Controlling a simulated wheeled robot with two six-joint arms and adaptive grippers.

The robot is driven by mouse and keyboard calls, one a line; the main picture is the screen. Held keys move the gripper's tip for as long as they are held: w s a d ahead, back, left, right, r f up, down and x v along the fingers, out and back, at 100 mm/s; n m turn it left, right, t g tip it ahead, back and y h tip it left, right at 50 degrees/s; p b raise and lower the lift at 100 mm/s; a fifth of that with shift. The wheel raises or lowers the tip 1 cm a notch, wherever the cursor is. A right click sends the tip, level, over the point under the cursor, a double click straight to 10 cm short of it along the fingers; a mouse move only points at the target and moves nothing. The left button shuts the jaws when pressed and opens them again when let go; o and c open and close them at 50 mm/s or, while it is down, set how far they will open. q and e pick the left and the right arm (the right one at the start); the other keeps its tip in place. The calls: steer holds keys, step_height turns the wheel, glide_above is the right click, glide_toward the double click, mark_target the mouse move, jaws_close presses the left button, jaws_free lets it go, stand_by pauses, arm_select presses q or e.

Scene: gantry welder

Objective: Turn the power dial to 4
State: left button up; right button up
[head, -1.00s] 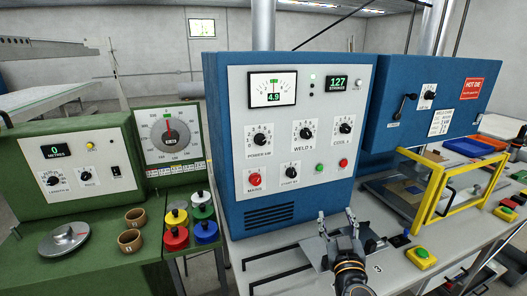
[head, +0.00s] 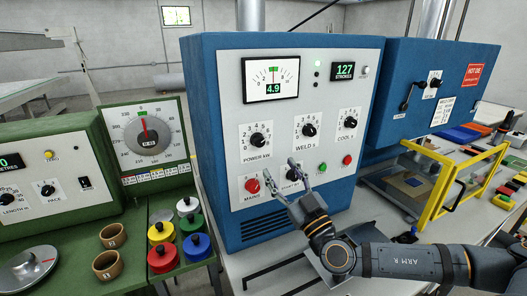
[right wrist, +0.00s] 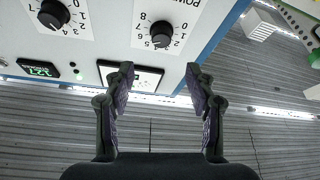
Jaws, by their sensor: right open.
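The power dial (head: 257,141) is a black knob on a white plate marked POWER kW, on the front of the blue welder cabinet. Its pointer is too small to read surely. My right gripper (head: 280,167) is open and empty in front of the panel, below and right of the dial, with its fingers pointing up toward it. In the right wrist view the panel is upside down; the dial (right wrist: 162,37) shows beyond and between the open fingertips (right wrist: 160,72), apart from them. My left gripper is not in view.
The weld dial (head: 308,130), cool dial (head: 350,122), red mains button (head: 252,186) and a partly covered start knob (head: 293,174) are close by. A yellow guard frame (head: 440,190) stands at right.

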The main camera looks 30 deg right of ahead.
mark_target(261, 144)
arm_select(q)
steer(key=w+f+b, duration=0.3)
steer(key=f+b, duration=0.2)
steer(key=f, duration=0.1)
arm_select(e)
steer(key=x, duration=0.1)
steer(key=p+x, duration=0.1)
steer(key=x, duration=0.1)
steer(key=p+x, duration=0.1)
steer(key=x, duration=0.1)
steer(key=shift+w+d+f, duration=0.2)
steer(key=shift+w+f, duration=0.05)
steer(key=shift+w, duration=0.15)
steer(key=shift+w+d+r, duration=0.1)
steer(key=shift+w+r, duration=0.05)
steer(key=shift+w, duration=0.05)
steer(key=p+x, duration=0.3)
steer(key=shift+a+r, duration=0.15)
steer(key=shift+a, duration=0.1)
steer(key=shift+w+p, duration=0.35)
steer(key=shift+p, duration=0.25)
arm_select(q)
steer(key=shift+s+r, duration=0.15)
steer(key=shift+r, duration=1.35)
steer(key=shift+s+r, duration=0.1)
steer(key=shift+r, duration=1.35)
arm_select(e)
steer(key=shift+w+a, duration=0.1)
steer(key=shift+c, duration=0.2)
steer(key=c, duration=1.1)
